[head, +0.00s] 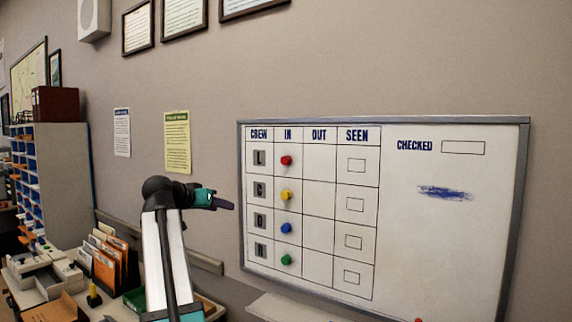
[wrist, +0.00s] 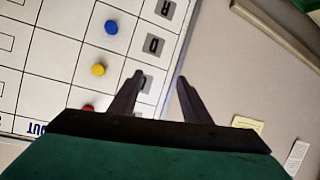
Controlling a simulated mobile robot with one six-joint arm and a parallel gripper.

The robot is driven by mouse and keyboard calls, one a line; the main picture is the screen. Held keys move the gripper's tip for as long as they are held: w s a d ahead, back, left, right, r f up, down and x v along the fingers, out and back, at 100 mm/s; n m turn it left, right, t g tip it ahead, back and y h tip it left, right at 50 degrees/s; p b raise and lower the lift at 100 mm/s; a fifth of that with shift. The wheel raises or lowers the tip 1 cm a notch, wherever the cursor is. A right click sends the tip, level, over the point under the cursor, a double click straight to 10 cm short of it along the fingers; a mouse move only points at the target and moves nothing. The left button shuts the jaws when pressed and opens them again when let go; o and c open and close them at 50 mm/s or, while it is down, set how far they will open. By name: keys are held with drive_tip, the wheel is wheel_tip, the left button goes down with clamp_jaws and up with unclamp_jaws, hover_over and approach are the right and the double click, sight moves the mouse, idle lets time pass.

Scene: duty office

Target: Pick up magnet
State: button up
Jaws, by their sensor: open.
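The whiteboard (head: 440,250) hangs on the wall with columns CREW, IN, OUT and SEEN. In the IN column are a red magnet (head: 287,160), a yellow magnet (head: 285,194), a blue magnet (head: 286,228) and a green magnet (head: 287,259). My gripper (head: 232,205) is left of the board in the head view, apart from the magnets. In the wrist view my gripper (wrist: 160,80) is open and empty. There the blue magnet (wrist: 111,27) and yellow magnet (wrist: 98,70) lie left of the fingers. The red magnet (wrist: 88,108) is partly hidden by my gripper.
A ledge (head: 300,309) runs below the board, with a small red object (head: 418,320) at the board's lower edge. A desk at lower left holds a file rack (head: 105,258) and other office items. The wall around the board is mostly clear.

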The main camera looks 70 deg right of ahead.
drive_tip(key=s+r+m+g+h, duration=0.1)
drive_tip(key=s+r+m, duration=0.3)
drive_tip(key=s+r, duration=0.8)
wheel_tip(320, 180, up, 5)
drive_tip(key=shift+s+d+f+g+h+b, duration=0.1)
drive_tip(key=shift+s+d+g+h+b, duration=0.25)
drive_tip(key=shift+g, duration=0.45)
drive_tip(key=shift+d, duration=0.1)
drive_tip(key=p, duration=0.2)
approach(284, 159)
drive_tip(key=shift+x, duration=1.6)
drive_tip(key=shift+f, duration=0.1)
drive_tip(key=shift+s+d+p, duration=0.2)
drive_tip(key=shift+d+p, duration=0.1)
drive_tip(key=shift+d, duration=0.3)
drive_tip(key=shift+p+x, duration=0.65)
drive_tip(key=shift+x, duration=1.3)
